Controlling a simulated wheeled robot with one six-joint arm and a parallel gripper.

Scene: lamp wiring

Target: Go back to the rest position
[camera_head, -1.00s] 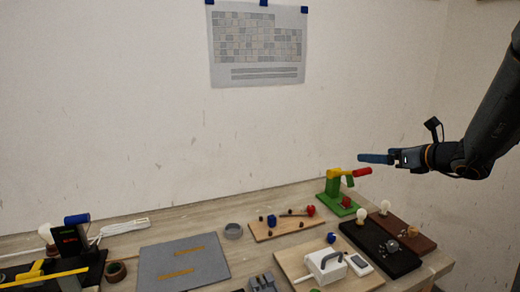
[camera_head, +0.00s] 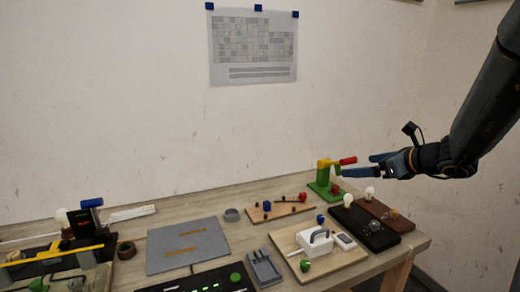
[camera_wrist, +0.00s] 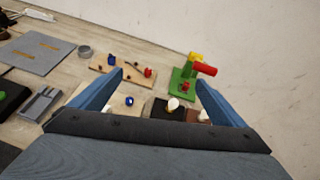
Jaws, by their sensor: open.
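My gripper (camera_head: 380,164) is in the air at the right of the head view, above the back right of the table. Its blue fingers are apart with nothing between them; they also show spread wide in the wrist view (camera_wrist: 160,95). The green stand with a yellow post and red handle (camera_head: 323,178) is just left of the fingertips in the head view. In the wrist view the stand (camera_wrist: 188,76) lies beyond the fingers. I cannot tell the exact gap between them.
Below the gripper are a black board (camera_head: 375,237) and a brown board (camera_head: 398,222) with bulbs. A wooden board with a white switch box (camera_head: 318,241), a grey mat (camera_head: 160,252) and a black panel with a green knob (camera_head: 200,284) fill the table (camera_head: 400,258). Air above is free.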

